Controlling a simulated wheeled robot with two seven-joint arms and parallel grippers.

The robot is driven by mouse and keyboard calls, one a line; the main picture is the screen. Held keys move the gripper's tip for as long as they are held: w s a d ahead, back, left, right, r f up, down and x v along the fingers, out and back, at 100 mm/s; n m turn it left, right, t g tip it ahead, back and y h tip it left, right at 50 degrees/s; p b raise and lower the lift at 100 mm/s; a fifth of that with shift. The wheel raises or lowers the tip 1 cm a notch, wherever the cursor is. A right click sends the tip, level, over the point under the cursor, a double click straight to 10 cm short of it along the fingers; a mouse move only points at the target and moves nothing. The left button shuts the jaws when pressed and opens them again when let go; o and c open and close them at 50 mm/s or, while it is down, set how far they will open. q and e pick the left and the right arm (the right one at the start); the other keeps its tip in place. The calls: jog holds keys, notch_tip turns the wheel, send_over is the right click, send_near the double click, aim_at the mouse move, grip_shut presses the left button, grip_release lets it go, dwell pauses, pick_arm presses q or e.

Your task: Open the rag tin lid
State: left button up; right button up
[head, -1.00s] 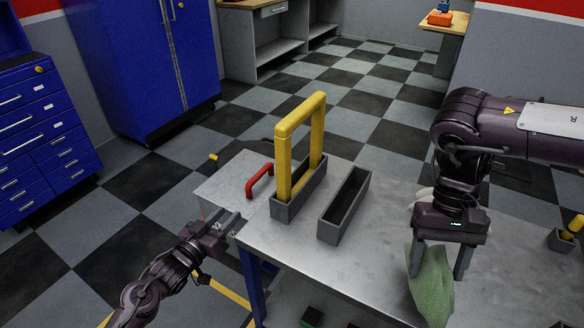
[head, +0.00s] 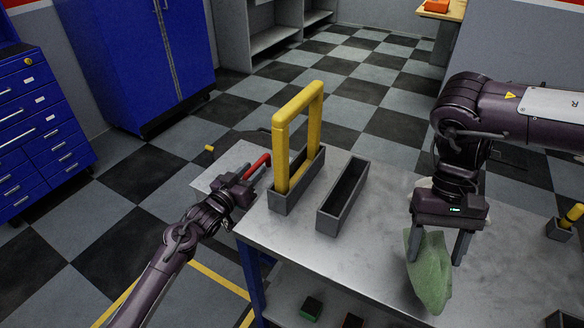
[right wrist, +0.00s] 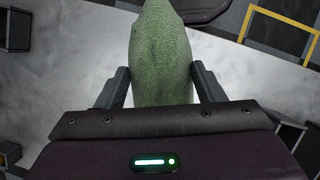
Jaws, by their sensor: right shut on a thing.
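The rag tin's flat grey lid (head: 216,172) lies level at the left end of the table, with a red bar handle (head: 258,165) on it. My left gripper (head: 247,172) is at the near end of the red handle; whether its fingers are closed around it is too small to tell. The tin's body below the lid is hidden. My right gripper (head: 440,242) is shut on a green rag (head: 431,275), which hangs from it over the table's right part. The rag also shows between the fingers in the right wrist view (right wrist: 162,60).
A yellow frame-shaped handle (head: 301,125) stands in a grey tray, beside an empty grey tray (head: 343,196) on the metal table (head: 305,240). A small holder with a yellow-handled item (head: 572,213) is at the right. Blue cabinets (head: 135,65) stand behind on the checkered floor.

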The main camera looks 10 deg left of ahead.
pick_arm(q)
jog(key=shift+w+d, duration=0.2)
jog(key=shift+w, duration=0.2)
grip_shut()
pick_arm(e)
jog(key=shift+r, duration=0.15)
